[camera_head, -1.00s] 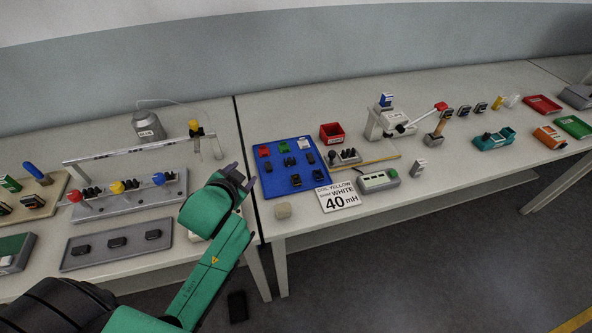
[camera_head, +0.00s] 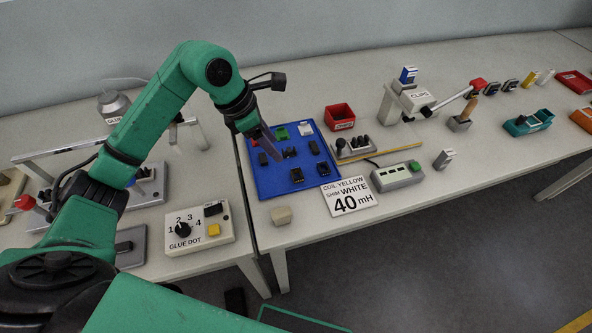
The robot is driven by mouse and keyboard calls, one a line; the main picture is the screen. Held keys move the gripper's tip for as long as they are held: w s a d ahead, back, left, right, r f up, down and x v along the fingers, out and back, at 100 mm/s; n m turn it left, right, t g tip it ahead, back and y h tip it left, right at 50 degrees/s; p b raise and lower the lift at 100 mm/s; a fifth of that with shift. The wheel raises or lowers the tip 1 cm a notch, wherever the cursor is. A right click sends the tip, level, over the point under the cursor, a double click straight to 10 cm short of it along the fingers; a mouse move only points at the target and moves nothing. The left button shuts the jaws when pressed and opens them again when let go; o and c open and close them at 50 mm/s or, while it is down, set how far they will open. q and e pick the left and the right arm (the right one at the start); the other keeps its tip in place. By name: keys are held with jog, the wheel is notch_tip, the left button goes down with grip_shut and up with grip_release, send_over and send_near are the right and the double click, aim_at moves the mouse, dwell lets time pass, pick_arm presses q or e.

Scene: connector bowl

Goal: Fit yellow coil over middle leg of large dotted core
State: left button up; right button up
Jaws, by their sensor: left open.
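The blue tray (camera_head: 262,181) holds several small dark parts, a green block (camera_head: 282,134) and a white block (camera_head: 305,129). I cannot tell which dark part is the large dotted core; any dots are too small to see. I cannot make out the yellow coil in this view; my left arm covers much of the left bench. My left gripper (camera_head: 270,108) is open and empty, with its fingers over the back left of the blue tray. My right gripper is not in view.
A sign (camera_head: 349,196) reads coil yellow, shim white, 40 mH. Right of the tray stand a red bin (camera_head: 339,117), a grey device (camera_head: 398,177) and a lever press (camera_head: 408,98). The glue dot box (camera_head: 199,231) sits left of the table gap.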

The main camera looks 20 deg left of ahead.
pick_arm(q)
jog(key=p, duration=0.2)
send_near(299, 176)
jog(key=p+x, duration=0.2)
jog(key=x, duration=0.4)
jog(key=shift+s, duration=0.2)
jog(key=shift+f, duration=0.2)
grip_shut()
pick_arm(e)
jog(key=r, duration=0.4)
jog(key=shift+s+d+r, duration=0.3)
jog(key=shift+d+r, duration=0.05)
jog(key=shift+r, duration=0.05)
pick_arm(q)
jog(key=shift+w+r, duration=0.1)
jog(key=shift+r, duration=0.05)
